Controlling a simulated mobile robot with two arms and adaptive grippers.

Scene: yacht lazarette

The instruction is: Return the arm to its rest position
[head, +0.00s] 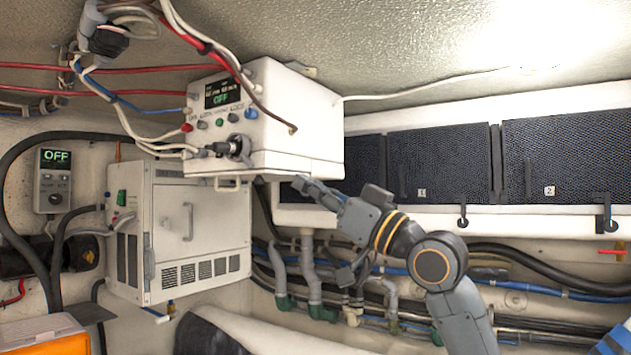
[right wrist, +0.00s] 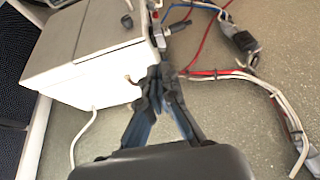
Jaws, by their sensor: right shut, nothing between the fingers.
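My right arm reaches in from the lower right of the head view. Its gripper (head: 303,185) is just below the lower right edge of a white control box (head: 305,125) that shows OFF. In the right wrist view the gripper (right wrist: 163,77) has its fingers together and nothing between them. The same white box (right wrist: 85,55) is beside the fingertips at upper left there; I cannot tell whether they touch it. My left gripper is not in view.
A white vented cabinet (head: 200,235) stands at left, beside a small grey controller (head: 53,181) reading OFF. Dark mesh panels (head: 440,165) line the back wall. Pipes and hoses (head: 312,275) run below them. Red and blue cables (head: 135,68) hang at upper left.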

